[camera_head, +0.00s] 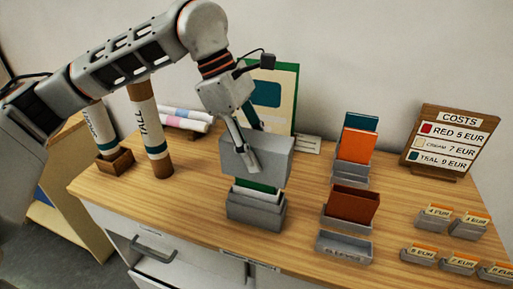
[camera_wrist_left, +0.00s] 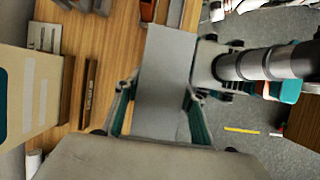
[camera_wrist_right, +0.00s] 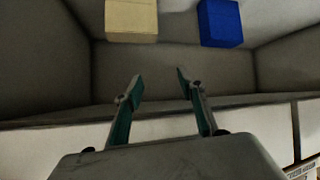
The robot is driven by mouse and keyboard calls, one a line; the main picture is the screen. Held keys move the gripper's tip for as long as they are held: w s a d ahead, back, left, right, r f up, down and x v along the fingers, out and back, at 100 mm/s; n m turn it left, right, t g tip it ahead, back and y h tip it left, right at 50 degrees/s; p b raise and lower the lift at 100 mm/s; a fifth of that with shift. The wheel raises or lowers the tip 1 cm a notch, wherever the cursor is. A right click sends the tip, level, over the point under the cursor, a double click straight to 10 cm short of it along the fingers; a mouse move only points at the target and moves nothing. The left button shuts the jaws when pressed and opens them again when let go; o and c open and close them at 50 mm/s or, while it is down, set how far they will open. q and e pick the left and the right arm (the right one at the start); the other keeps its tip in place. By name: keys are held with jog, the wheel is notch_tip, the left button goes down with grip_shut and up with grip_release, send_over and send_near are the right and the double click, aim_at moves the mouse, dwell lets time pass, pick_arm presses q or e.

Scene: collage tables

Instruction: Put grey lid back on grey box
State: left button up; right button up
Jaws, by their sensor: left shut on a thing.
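The grey lid (camera_head: 268,162) is held by my left gripper (camera_head: 246,150), which is shut on it. In the head view the lid hangs upright above the grey box (camera_head: 255,210), apart from its base. The box stands open on the table, with green and white cards (camera_head: 256,187) rising out of it. The lid also fills the middle of the left wrist view (camera_wrist_left: 165,85), between the two fingers. My right gripper (camera_wrist_right: 158,85) shows only in its own wrist view, open and empty, in front of a pale open compartment.
Card holders with orange and brown cards (camera_head: 352,205) stand right of the box. A costs sign (camera_head: 447,140) and small price holders (camera_head: 460,262) are farther right. Tall tubes (camera_head: 150,130) stand left. A yellow block (camera_wrist_right: 131,18) and a blue block (camera_wrist_right: 220,22) lie in the compartment.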

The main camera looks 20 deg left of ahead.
pick_arm(q)
jog(key=shift+f+b, duration=0.45)
jog(key=shift+f, duration=0.4)
jog(key=shift+f+b, duration=0.75)
jog(key=shift+f, duration=0.6)
jog(key=shift+f, duration=0.1)
jog(key=shift+f+b, duration=0.5)
jog(key=shift+f, duration=0.4)
jog(key=shift+f+b, duration=0.65)
jog(key=shift+f, duration=0.65)
jog(key=o, duration=1.2)
